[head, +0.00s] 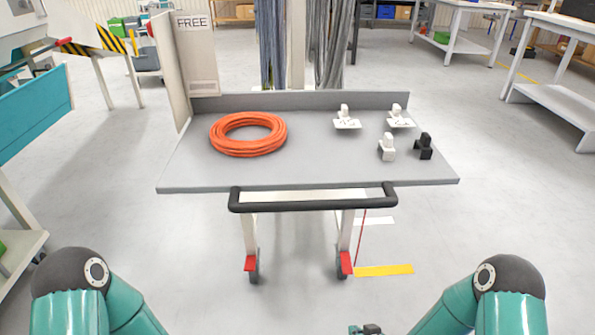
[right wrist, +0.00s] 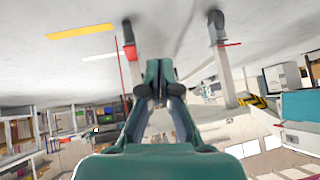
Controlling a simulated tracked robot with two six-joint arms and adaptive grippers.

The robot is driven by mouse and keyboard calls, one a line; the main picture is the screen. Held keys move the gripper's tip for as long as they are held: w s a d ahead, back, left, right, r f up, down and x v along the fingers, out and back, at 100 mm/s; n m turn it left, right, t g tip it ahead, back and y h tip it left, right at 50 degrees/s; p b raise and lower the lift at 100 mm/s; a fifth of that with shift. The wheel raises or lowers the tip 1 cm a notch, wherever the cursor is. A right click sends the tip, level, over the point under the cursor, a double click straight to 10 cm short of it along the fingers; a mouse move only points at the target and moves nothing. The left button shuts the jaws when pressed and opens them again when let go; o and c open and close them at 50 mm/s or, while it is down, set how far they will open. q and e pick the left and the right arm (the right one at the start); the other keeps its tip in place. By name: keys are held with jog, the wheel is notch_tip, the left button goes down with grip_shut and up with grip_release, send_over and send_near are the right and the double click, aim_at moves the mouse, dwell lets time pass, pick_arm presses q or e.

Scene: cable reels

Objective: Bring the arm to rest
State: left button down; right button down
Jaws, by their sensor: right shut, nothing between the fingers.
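My right gripper (head: 366,329) just shows at the bottom edge of the head view, low in front of a grey cart (head: 300,181). In the right wrist view its fingers (right wrist: 159,72) are together and empty, with the cart's legs and floor beyond. My right arm comes in at the lower right. At the lower left only part of my left arm shows; its gripper is out of view. No gripper touches anything on the cart.
An orange cable coil (head: 248,134) lies on the cart's left. White fittings (head: 347,118) and a black one (head: 424,146) stand at its right. A black push handle (head: 313,205) sticks out towards me.

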jog(key=s+a+m+g+y, duration=0.1)
jog(key=s+a+m+g, duration=0.2)
jog(key=s+g, duration=1.05)
jog(key=s+r+t+p, duration=0.2)
jog(key=r+p, duration=1.4)
jog(key=s+r+t+p, duration=0.3)
jog(key=r+p, duration=1.3)
jog(key=p, duration=0.1)
jog(key=shift+a+r+t+p, duration=0.2)
jog(key=shift+r+t+p, duration=0.1)
jog(key=shift+r+t, duration=0.1)
